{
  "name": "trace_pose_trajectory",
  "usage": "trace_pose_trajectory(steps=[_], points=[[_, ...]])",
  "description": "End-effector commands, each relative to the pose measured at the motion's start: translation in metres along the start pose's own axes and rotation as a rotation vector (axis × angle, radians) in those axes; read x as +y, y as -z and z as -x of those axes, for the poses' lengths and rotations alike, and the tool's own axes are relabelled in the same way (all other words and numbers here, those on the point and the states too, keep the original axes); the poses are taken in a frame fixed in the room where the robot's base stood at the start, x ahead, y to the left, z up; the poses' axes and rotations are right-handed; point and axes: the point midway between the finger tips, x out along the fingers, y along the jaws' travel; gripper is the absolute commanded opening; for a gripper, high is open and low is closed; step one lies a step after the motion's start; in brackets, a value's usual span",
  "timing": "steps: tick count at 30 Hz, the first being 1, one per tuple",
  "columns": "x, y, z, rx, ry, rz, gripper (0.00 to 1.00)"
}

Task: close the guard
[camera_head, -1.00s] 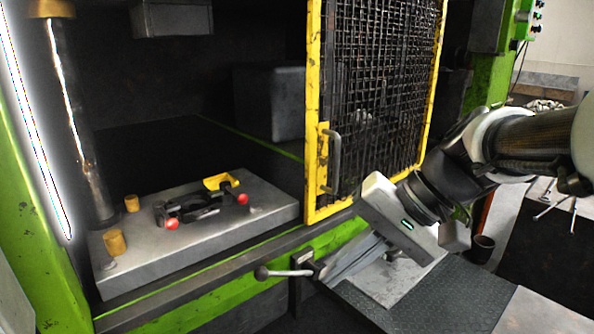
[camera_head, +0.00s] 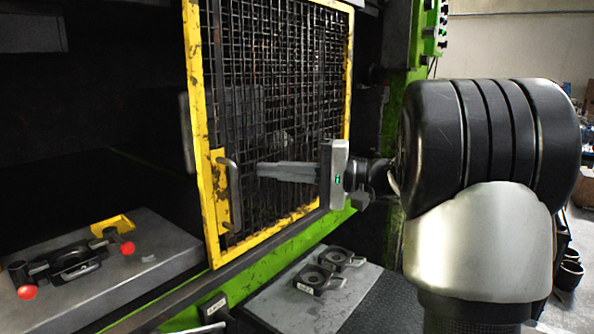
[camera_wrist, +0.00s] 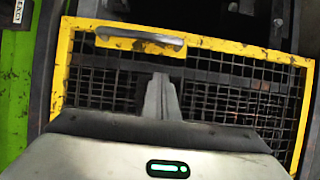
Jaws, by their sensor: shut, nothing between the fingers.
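The guard (camera_head: 202,130) is a yellow-framed black mesh panel. It covers the right part of the press opening, and the left part stands open. Its grey bar handle (camera_head: 233,195) is upright on a yellow plate at the guard's left edge. The handle (camera_wrist: 140,36) also shows near the top of the wrist view, with the guard frame (camera_wrist: 305,110) around the mesh. My gripper (camera_head: 260,170) is shut and empty, in front of the mesh. Its fingers point left, with the tips just right of the handle and apart from it in the picture. In the wrist view the fingertips (camera_wrist: 160,78) are below the handle.
A grey die bed (camera_head: 165,262) with red-knobbed clamps lies in the open left part. A grey plate (camera_head: 300,298) with two dark blocks (camera_head: 318,278) stands below the guard. A control box (camera_head: 430,30) is on the green post at right.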

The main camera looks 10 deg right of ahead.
Motion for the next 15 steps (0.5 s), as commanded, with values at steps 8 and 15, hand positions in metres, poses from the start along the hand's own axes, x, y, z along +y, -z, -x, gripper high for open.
trace_pose_trajectory(steps=[8,15], points=[[-0.001,-0.029,-0.023,-0.001,0.0,-0.001,0.0],[0.0,-0.039,-0.025,0.001,-0.001,-0.001,0.0]])
